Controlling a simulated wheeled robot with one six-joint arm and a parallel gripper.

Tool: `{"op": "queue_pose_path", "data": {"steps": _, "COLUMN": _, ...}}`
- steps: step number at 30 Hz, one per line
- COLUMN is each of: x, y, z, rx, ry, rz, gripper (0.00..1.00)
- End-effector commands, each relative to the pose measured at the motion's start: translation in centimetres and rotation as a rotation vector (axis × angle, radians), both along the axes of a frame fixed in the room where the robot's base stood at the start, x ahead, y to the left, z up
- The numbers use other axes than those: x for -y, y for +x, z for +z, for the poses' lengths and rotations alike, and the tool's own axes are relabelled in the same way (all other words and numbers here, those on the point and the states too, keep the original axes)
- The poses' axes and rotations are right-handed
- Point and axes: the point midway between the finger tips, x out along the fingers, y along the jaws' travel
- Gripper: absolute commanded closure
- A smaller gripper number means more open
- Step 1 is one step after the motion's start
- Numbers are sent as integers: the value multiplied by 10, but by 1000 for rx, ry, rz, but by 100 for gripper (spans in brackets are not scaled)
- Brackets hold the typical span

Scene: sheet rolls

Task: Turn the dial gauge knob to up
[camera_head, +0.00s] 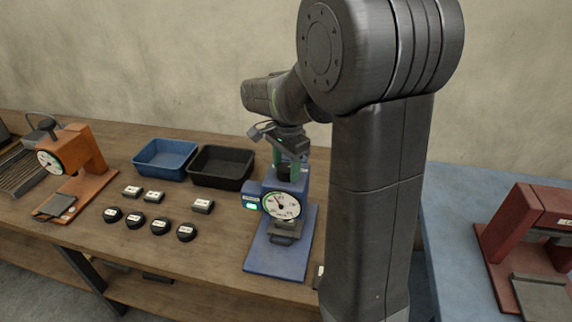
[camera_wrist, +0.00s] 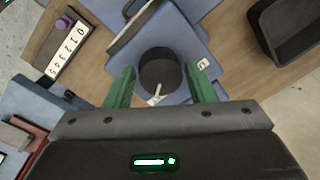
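The blue dial gauge stand (camera_head: 268,257) is on the wooden table, with a round white dial face (camera_head: 281,205) toward the head camera. On its top is a black round knob (camera_head: 284,173). In the wrist view the knob (camera_wrist: 160,76) shows a white pointer (camera_wrist: 156,98) directed toward the bottom of the picture. A small white label (camera_wrist: 203,64) is to its right on the blue top. My gripper (camera_head: 289,168) is above the stand, pointing down. Its green fingers (camera_wrist: 162,72) are open on either side of the knob, with narrow gaps visible.
An orange gauge stand (camera_head: 88,148) is at left. A blue bin (camera_head: 166,160) and a black bin (camera_head: 221,167) are behind. Several black pucks (camera_head: 160,226) and small grey blocks (camera_head: 203,205) lie left of the stand. A red stand (camera_head: 520,232) is on the blue table at right.

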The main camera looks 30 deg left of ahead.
Motion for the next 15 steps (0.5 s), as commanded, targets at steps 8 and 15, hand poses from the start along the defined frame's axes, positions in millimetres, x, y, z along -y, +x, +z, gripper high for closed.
{"op": "queue_pose_path", "data": {"steps": 8, "x": 0, "y": 0, "z": 0, "rx": 0, "ry": 0, "rz": 1, "gripper": 81}}
{"op": "queue_pose_path", "data": {"steps": 15, "x": 0, "y": 0, "z": 1, "rx": 0, "ry": 0, "rz": 50, "gripper": 81}}
